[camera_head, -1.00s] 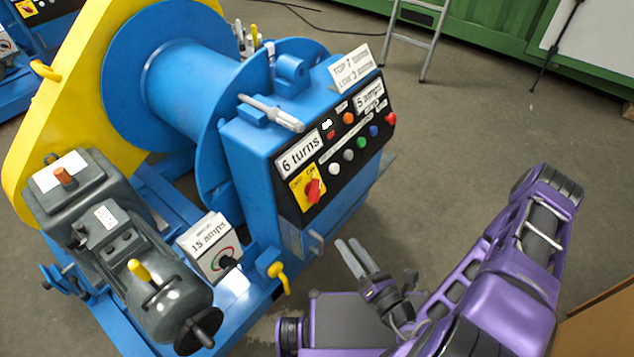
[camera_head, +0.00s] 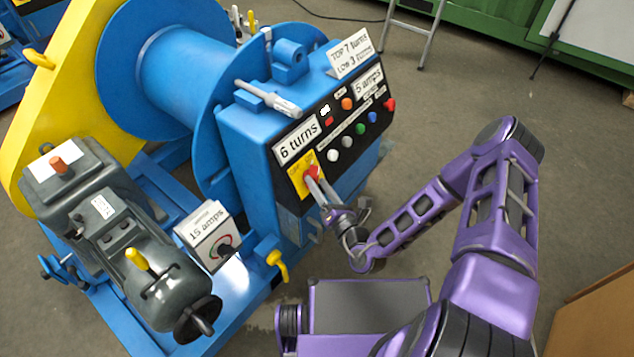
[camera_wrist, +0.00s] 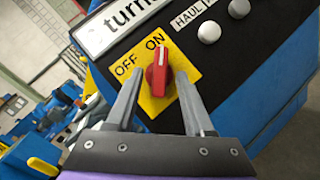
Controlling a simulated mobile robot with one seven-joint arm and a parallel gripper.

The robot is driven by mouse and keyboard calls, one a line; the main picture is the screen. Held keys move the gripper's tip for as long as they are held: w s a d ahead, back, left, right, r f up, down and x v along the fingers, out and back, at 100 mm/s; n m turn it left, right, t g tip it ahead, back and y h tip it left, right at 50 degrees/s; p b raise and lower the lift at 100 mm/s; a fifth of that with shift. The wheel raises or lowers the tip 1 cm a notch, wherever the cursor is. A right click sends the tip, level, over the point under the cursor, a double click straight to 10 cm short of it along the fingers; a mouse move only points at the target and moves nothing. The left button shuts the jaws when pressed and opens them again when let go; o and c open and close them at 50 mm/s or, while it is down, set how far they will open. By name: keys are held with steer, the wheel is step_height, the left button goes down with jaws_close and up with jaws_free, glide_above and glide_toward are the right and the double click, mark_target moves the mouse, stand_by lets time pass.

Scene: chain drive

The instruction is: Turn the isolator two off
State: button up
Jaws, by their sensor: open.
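The isolator is a red rotary knob (camera_wrist: 158,72) on a yellow plate (camera_wrist: 152,104) marked OFF and ON. In the wrist view its pointer end is toward the ON label, with OFF to the left. In the head view the knob (camera_head: 311,173) sits at the lower left of the black panel, partly hidden by my fingers. My gripper (camera_wrist: 153,85) is open, with one finger on each side of the knob. I cannot tell whether either finger touches it. The head view shows my gripper (camera_head: 314,182) reaching the panel from the lower right.
White buttons (camera_wrist: 209,32) lie right of the isolator. More coloured buttons (camera_head: 360,128) and a "6 turns" sign (camera_head: 297,141) share the panel. A blue drum (camera_head: 178,70), a grey motor (camera_head: 135,235) and a "15 amps" box (camera_head: 207,233) stand left. Open floor lies right.

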steer(key=shift+w+a, duration=0.3)
steer(key=shift+w, duration=0.3)
jaws_close()
